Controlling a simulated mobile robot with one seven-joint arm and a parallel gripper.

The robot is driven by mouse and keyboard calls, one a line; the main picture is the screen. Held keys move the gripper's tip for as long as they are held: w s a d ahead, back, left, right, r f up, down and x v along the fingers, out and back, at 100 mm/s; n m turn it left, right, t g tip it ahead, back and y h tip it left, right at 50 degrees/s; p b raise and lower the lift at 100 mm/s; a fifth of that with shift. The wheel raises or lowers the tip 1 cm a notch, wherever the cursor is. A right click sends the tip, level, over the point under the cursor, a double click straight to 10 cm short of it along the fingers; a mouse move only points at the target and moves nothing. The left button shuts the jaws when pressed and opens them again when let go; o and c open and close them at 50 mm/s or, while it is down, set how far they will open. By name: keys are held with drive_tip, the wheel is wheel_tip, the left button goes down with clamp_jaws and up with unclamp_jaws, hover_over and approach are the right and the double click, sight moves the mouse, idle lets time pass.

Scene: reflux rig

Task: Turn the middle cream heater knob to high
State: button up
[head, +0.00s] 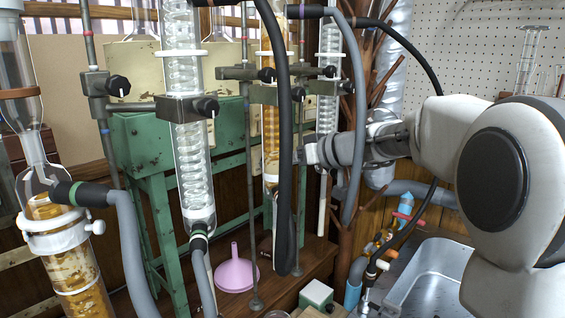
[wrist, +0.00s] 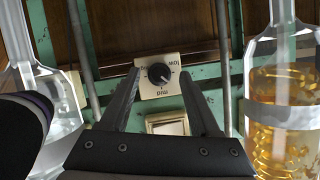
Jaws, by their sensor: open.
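In the wrist view a cream plate (wrist: 153,89) with a round black knob (wrist: 159,73) is fixed to a green metal frame. Lettering, partly legible as "low" and "mid", rings the knob and looks upside down. The knob has a small light mark, too small to read surely. My gripper (wrist: 159,76) is open, with one finger on each side of the plate and the knob between them in the picture. I cannot tell whether the tips touch. In the head view my gripper (head: 305,153) is beside the glassware at centre; the knob is hidden there.
Glass with amber contents (wrist: 283,100) stands close at right in the wrist view, clear glass (wrist: 40,100) at left. Dark hoses (head: 284,150) and a coiled condenser (head: 192,165) crowd the head view. A pink funnel (head: 236,270) and metal sink (head: 440,272) are lower down.

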drive_tip(key=p+v, duration=0.1)
drive_tip(key=v, duration=1.6)
drive_tip(key=shift+p, duration=0.4)
drive_tip(key=shift+s+d, duration=0.15)
